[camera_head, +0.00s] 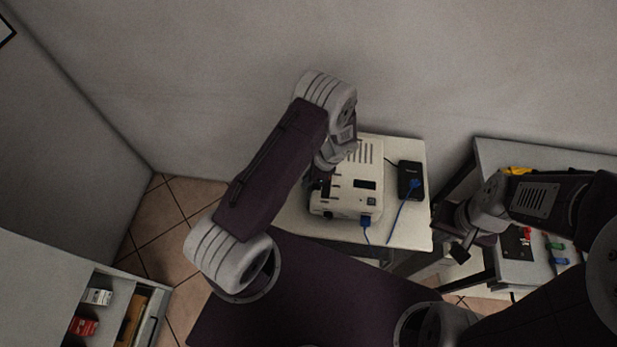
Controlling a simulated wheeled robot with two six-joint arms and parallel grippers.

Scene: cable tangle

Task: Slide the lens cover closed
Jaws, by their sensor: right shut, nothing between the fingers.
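A white projector (363,160) stands on a small white table, its near face towards me with ports and a blue plug in it. My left arm reaches over it from the left. My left gripper (320,190) is at the left part of the projector's near side. Its fingers are dark, small and partly hidden by the wrist, so I cannot tell their opening. The lens and its cover are not clearly visible; the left gripper and arm hide that area. My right gripper (461,252) is shut and empty, to the right of the projector table.
A black box (410,180) with a blue cable (397,218) lies on the white table (418,238) right of the projector. A second table (490,150) at the right holds coloured small items. A shelf (40,270) with boxes stands at lower left.

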